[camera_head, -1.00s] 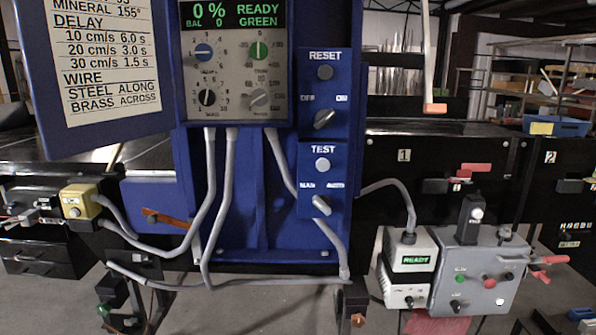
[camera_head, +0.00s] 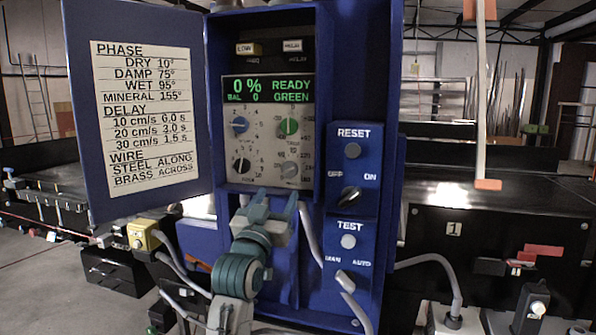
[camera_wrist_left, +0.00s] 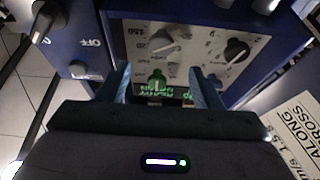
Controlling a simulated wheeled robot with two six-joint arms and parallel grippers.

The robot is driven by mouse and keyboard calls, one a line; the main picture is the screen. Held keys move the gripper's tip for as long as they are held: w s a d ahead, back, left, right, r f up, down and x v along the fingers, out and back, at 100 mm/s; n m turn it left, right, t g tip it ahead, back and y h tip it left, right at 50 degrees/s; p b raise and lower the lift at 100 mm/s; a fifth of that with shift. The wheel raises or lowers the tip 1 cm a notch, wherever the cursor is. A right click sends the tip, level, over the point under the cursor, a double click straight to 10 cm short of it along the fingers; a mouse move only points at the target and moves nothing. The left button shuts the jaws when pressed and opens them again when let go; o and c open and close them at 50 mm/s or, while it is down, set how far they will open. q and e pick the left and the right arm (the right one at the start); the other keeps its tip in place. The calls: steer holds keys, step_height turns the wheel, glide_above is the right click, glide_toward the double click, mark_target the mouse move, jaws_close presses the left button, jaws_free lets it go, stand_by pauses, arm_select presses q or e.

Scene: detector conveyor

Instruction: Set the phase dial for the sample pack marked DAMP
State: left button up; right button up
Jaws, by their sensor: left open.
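The blue control cabinet's panel (camera_head: 266,148) carries a blue knob (camera_head: 240,125), a green knob (camera_head: 288,127), a black knob (camera_head: 241,165) and a grey knob (camera_head: 289,170). Their labels are too small to tell for sure which is the phase dial. A card (camera_head: 143,115) on the open door lists PHASE with DAMP 75°. My left gripper (camera_head: 277,200) is open and empty, just below the panel in the head view. In the left wrist view its fingers (camera_wrist_left: 160,85) are spread before the panel, which appears upside down. The grey knob (camera_wrist_left: 164,42) shows there. My right gripper is out of view.
The cabinet door stands open at the left. RESET (camera_head: 352,151) and TEST (camera_head: 348,241) buttons, with switches below them, are right of the panel. Grey cables hang below. A yellow box (camera_head: 146,235) is at lower left. A black conveyor (camera_head: 490,195) extends right.

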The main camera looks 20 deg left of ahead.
mark_target(289, 173)
arm_select(q)
steer(key=p+x, duration=0.4)
steer(key=x, duration=0.4)
steer(key=shift+w+r, duration=0.2)
steer(key=shift+w, duration=0.15)
steer(key=shift+w+a+p, duration=0.1)
steer(key=shift+w+p, duration=0.2)
steer(key=shift+p, duration=0.05)
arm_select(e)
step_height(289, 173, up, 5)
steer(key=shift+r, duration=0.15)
arm_select(q)
steer(key=shift+c, duration=0.2)
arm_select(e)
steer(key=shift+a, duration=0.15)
arm_select(q)
steer(key=c, duration=0.8)
steer(key=shift+c, duration=0.7)
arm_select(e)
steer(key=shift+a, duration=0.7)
